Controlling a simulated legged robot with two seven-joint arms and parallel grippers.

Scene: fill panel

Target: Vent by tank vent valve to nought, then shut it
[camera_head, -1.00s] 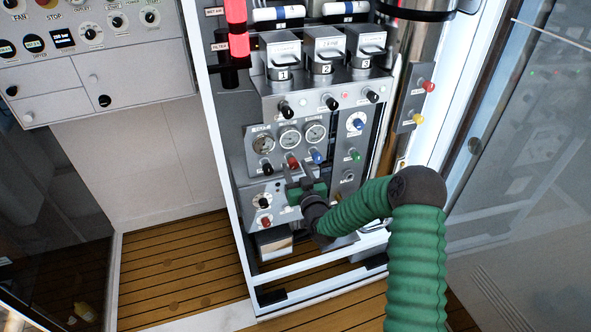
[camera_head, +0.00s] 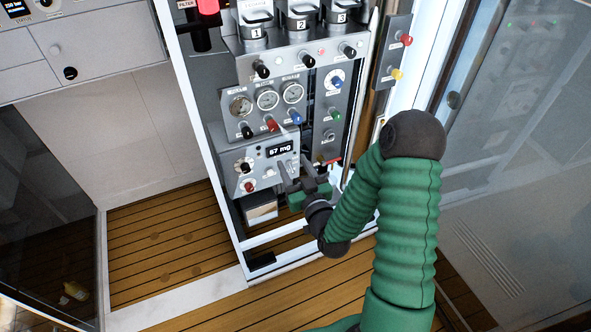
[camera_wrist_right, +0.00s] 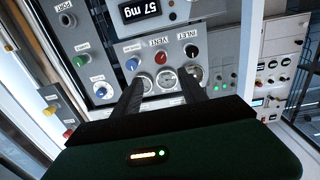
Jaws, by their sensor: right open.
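The vent valve is a red knob (camera_head: 271,125) in the middle of a row of knobs under the gauges (camera_head: 267,99). In the right wrist view, which looks upside down, the red knob (camera_wrist_right: 160,57) sits beside the label VENT. A black inlet knob (camera_head: 246,131) and a blue knob (camera_head: 295,117) flank it. My right gripper (camera_head: 296,172) is open and empty, below the row and apart from the red knob. Its fingers (camera_wrist_right: 160,88) point toward the panel. The gauge needles are too small to read. My left gripper is not in view.
Below the row are another black knob (camera_head: 244,167) and red knob (camera_head: 250,186). Green (camera_head: 334,116) and blue knobs stand on the right column. A white frame post (camera_head: 200,140) borders the cabinet.

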